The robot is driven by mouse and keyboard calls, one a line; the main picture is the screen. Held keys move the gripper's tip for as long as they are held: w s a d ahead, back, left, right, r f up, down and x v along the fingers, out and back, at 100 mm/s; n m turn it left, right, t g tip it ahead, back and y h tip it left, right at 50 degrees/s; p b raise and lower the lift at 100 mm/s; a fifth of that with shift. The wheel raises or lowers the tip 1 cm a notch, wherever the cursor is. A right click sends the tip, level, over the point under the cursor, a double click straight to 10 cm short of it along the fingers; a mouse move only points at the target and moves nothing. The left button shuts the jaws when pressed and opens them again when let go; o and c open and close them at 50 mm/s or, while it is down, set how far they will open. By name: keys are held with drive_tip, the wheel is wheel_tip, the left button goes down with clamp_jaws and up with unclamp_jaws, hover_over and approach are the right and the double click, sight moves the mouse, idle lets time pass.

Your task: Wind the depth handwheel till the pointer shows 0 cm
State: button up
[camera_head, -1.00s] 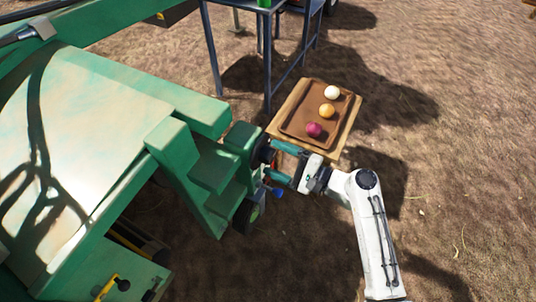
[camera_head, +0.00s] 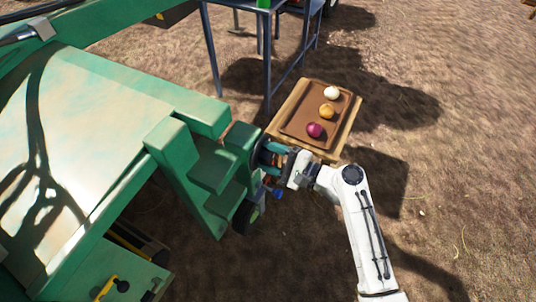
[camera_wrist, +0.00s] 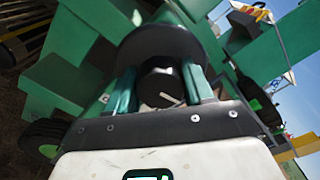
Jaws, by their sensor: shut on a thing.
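The handwheel (camera_head: 259,153) is a dark round wheel on the side of the green machine, partly hidden by my gripper. In the wrist view the black wheel (camera_wrist: 172,42) fills the space ahead of my fingers, with a black round hub or knob (camera_wrist: 160,82) in front of it. My gripper (camera_head: 270,158) has its green fingers on either side of that black part; the wrist view shows the gripper (camera_wrist: 160,88) shut on it. A thin pale line shows near the hub's lower edge. I cannot make out a depth scale or pointer reading.
A brown tray (camera_head: 293,127) with several onions sits on a wooden stand beside my wrist. A blue knob (camera_head: 277,194) is just below my gripper. A metal-legged table (camera_head: 266,62) stands behind. Open dirt ground lies to the right.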

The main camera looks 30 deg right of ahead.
drive_tip(key=shift+c, duration=1.3)
drive_tip(key=shift+f+n, duration=0.1)
drive_tip(key=shift+n, duration=0.2)
drive_tip(key=n+b, duration=0.2)
drive_tip(key=shift+f+n, duration=0.15)
drive_tip(key=shift+n, duration=0.15)
drive_tip(key=n+b, duration=0.4)
drive_tip(key=shift+a+f+n, duration=0.1)
drive_tip(key=shift+n, duration=0.2)
drive_tip(key=n+b, duration=0.4)
drive_tip(key=n, duration=0.1)
drive_tip(key=shift+f, duration=0.1)
drive_tip(key=shift+n+b, duration=1.2)
drive_tip(key=shift+n, duration=0.2)
drive_tip(key=shift+s, duration=0.1)
drive_tip(key=o, duration=1)
drive_tip(key=shift+r, duration=0.2)
